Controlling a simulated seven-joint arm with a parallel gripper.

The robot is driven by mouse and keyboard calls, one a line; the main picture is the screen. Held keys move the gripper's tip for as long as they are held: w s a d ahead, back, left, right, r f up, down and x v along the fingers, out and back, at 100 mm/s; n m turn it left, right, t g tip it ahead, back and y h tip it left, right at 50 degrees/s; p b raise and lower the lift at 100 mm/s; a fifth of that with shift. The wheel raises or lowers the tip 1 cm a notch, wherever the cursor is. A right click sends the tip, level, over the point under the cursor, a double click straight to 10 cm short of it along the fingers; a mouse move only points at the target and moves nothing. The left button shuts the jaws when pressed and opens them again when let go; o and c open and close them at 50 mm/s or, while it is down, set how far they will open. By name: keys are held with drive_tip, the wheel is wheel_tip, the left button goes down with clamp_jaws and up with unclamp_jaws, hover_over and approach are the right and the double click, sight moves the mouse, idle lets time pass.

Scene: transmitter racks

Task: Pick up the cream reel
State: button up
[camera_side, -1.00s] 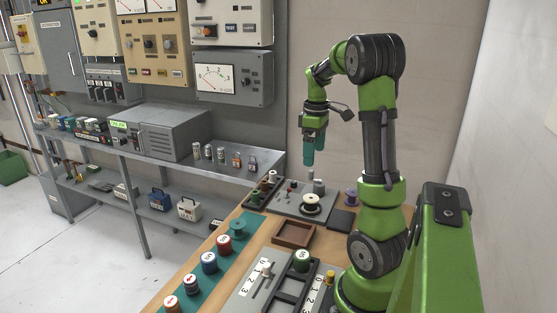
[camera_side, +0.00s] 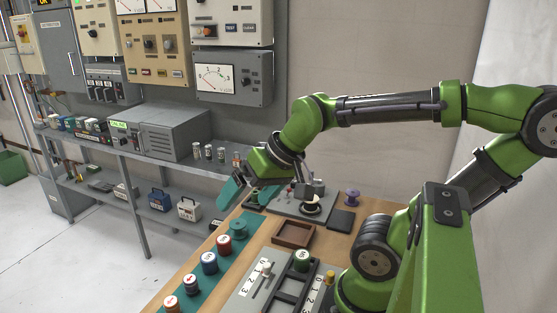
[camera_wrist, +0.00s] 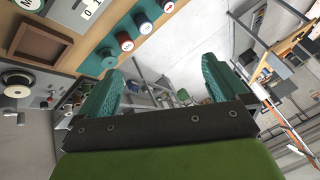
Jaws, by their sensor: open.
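A cream reel (camera_side: 311,198) sits on a dark round base on the grey plate (camera_side: 291,207) at the back of the bench. In the wrist view the pale reel (camera_wrist: 17,91) shows at the far left edge, with a dark disc beside it. My gripper (camera_side: 229,192) has teal fingers and is tilted down to the left, in front of the shelf and left of the reel. In the wrist view my gripper (camera_wrist: 160,85) has its fingers wide apart with nothing between them. The reel lies outside the fingers.
A brown empty tray (camera_side: 293,234) lies in front of the plate. Several spools, among them a teal one (camera_side: 238,228) and a red one (camera_side: 224,244), stand along a teal strip. A purple spool (camera_side: 352,197) and dark pad (camera_side: 341,221) are to the right. A shelf (camera_side: 215,165) runs behind.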

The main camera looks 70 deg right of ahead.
drive_tip(key=a, duration=0.1)
drive_tip(key=s+a+r+n, duration=0.1)
drive_tip(key=shift+a+t+y, duration=0.3)
drive_tip(key=shift+a, duration=0.05)
drive_tip(key=shift+c, duration=1)
drive_tip(key=shift+s, duration=0.1)
drive_tip(key=c, duration=0.7)
drive_tip(key=shift+o, duration=0.2)
